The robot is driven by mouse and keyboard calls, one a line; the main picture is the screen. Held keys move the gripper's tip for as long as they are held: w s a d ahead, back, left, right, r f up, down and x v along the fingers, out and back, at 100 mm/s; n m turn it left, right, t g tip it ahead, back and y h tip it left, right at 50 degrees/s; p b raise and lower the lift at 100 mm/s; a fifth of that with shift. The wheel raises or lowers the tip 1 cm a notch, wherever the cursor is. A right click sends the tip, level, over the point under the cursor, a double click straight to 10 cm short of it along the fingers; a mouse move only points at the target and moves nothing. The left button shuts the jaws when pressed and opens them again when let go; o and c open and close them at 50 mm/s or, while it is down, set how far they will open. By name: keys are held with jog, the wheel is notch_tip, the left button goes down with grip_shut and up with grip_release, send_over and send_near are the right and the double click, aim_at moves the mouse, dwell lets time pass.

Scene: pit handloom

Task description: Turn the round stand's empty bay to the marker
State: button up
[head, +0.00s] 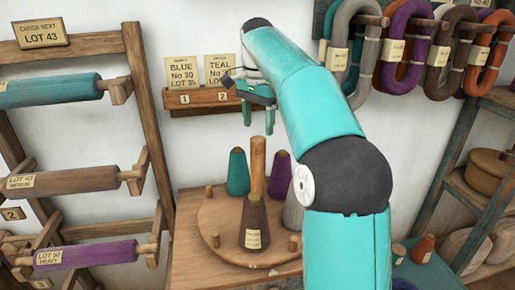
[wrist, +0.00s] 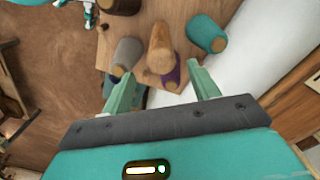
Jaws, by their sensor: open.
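The round wooden stand (head: 222,211) has a tall central post (head: 257,168), with short pegs near its rim. Around the post stand a teal cone (head: 238,174), a purple cone (head: 278,176), a grey cone (head: 293,212) partly behind my arm, and a labelled brown cone (head: 254,226). The stand's left side, between the teal and brown cones, holds no cone. I cannot make out the marker. My gripper (head: 247,112) is open and empty above the stand. In the wrist view my gripper (wrist: 157,76) points toward the post (wrist: 160,48), with the grey cone (wrist: 128,52) nearby.
A wooden rack (head: 146,120) with wrapped rolls stands at left. A card shelf (head: 197,98) is on the wall behind my gripper. Yarn hanks (head: 403,55) hang at upper right. A shelf unit (head: 470,190) and small cones (head: 423,248) are at right.

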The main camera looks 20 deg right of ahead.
aim_at(258, 148)
notch_tip(258, 148, down, 8)
jog(key=shift+f, duration=0.15)
jog(key=shift+c, duration=0.2)
grip_shut()
